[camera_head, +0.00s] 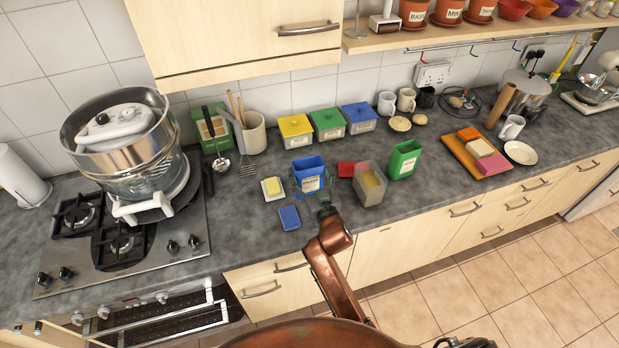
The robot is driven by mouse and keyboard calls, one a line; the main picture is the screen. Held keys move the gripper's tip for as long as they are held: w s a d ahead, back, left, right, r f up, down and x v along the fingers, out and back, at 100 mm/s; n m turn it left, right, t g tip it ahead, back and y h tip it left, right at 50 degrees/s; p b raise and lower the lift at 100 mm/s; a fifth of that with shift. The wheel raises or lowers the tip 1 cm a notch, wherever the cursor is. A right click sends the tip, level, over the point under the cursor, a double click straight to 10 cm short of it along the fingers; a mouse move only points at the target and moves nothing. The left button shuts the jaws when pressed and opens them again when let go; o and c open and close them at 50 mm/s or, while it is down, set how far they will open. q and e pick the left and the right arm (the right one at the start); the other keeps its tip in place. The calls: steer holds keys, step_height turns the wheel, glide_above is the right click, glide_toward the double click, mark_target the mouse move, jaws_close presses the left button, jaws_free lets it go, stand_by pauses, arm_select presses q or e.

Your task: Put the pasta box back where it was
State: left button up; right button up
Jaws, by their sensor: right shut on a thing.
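My right gripper (316,190) comes up from the bottom and is shut on an open blue box (308,172) with a white label, at the counter's front middle. I cannot tell whether the box touches the counter. To its right are a grey see-through box (370,186) with yellowish contents and an open green box (404,160) with a white label. The labels are too small to read, so I cannot tell which is the pasta box. My left gripper is not in view.
A blue lid (289,217) and butter dish (272,187) lie left of the blue box; a red lid (347,169) lies right. The stove (120,240) is left.

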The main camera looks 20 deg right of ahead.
mark_target(312, 184)
steer(key=shift+w+d+f, duration=0.1)
steer(key=shift+w+f, duration=0.3)
steer(key=shift+f, duration=0.1)
steer(key=shift+w+f, duration=0.1)
steer(key=shift+f, duration=1.5)
steer(key=shift+f+b, duration=0.1)
steer(key=shift+b, duration=0.2)
steer(key=shift+f, duration=0.15)
steer(key=o, duration=1.4)
steer(key=shift+r, duration=0.2)
steer(key=shift+s+d, duration=0.1)
steer(key=shift+s, duration=0.15)
steer(key=s, duration=1.1)
steer(key=shift+s+d, duration=0.15)
steer(key=shift+s, duration=0.1)
